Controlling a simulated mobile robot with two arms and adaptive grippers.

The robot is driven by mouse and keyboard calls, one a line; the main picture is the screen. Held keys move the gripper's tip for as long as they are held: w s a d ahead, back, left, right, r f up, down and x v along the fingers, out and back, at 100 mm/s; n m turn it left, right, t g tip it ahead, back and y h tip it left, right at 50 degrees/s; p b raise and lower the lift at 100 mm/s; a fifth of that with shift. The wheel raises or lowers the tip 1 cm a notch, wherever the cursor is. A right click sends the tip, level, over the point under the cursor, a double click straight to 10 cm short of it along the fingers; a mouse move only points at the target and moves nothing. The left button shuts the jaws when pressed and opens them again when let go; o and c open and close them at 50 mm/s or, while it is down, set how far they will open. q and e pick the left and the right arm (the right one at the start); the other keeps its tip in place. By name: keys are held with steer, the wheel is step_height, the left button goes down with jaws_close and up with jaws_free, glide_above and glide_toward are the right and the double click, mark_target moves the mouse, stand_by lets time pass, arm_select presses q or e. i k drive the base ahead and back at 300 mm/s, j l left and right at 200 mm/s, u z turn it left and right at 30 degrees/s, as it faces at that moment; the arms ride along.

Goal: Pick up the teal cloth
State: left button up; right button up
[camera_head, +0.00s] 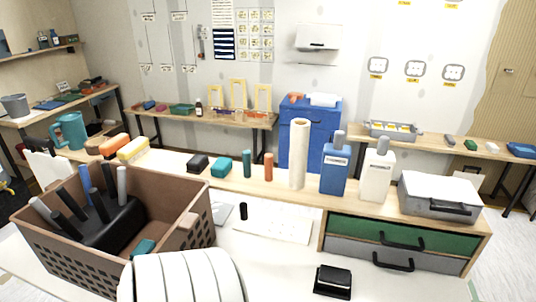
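A small teal block-like item (221,167) lies on the long wooden shelf, just right of a black item. I cannot tell for sure which of the two is the cloth. Neither gripper can be made out. A white rounded part at the bottom centre appears to be my own arm, and no fingers show on it.
The brown crate (62,258) holds a black holder with several handles. The shelf carries a white roll (298,153), a blue bottle (335,169), a white bottle (377,175) and a grey case (440,191). A black item (333,281) lies on the white table.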

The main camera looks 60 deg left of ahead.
mark_target(145, 246)
steer(key=u, duration=3.1)
steer(key=i+j+z, duration=0.35)
steer(key=i, duration=0.1)
